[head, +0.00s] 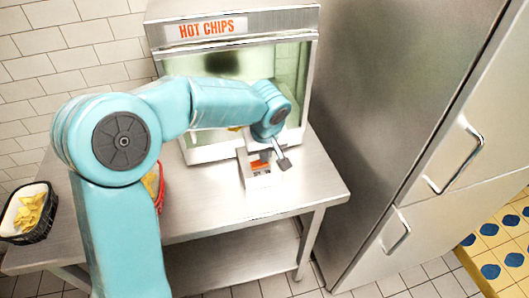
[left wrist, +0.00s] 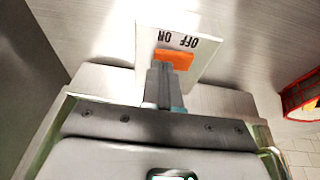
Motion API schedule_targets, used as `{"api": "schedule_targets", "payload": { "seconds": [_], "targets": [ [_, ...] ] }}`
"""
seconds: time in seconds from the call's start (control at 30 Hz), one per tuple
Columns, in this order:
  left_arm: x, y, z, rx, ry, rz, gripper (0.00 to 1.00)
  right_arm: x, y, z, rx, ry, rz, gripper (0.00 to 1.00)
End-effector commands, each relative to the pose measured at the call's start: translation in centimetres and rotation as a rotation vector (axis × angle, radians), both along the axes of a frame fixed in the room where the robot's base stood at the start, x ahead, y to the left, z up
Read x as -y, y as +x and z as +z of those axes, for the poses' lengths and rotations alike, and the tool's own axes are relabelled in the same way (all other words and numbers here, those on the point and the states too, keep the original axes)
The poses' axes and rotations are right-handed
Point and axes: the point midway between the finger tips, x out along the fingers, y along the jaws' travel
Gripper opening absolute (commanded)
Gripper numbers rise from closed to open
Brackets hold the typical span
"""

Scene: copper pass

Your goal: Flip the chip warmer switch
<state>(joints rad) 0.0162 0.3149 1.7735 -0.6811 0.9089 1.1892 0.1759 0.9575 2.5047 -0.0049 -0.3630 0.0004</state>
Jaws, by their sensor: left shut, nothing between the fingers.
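The chip warmer (head: 305,50) is a steel and glass cabinet with a "HOT CHIPS" sign, standing on a steel table. Its switch box (head: 258,182) is a small pale block at the cabinet's front, with an orange switch (head: 259,165) on it. In the left wrist view the orange switch (left wrist: 174,59) sits beside "OFF" and "ON" lettering, which appears upside down. My left gripper (head: 284,164) is shut and empty, just over the box. In the left wrist view its fingertips (left wrist: 162,72) overlap the switch's edge; I cannot tell whether they touch. My right gripper is not in view.
The steel table (head: 315,185) has bare room right of the switch box. A red basket (head: 161,187) is partly hidden behind my left arm. A black basket of chips (head: 42,228) is at the far left. A steel fridge (head: 385,90) stands close on the right.

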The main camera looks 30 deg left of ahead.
Motion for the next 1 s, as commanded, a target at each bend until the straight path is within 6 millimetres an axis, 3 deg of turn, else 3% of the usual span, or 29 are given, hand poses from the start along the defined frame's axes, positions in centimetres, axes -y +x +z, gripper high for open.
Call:
{"api": "schedule_targets", "payload": {
  "seconds": [0.23, 0.43, 0.5, 1.0],
  "targets": [
    [0.1, 0.1, -0.2, -0.014, 0.011, -0.001, 0.00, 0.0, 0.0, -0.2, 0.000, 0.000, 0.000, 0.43],
    [0.7, 0.7, -1.1, -0.137, 0.117, -0.003, 0.00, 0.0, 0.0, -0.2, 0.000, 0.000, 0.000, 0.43],
    [0.8, 0.9, -1.8, -0.160, 0.139, -0.001, 0.00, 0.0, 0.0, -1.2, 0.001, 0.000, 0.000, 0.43],
    [0.8, 0.8, -1.7, -0.164, 0.134, 0.000, 0.00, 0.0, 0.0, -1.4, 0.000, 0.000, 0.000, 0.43]
  ]
}}
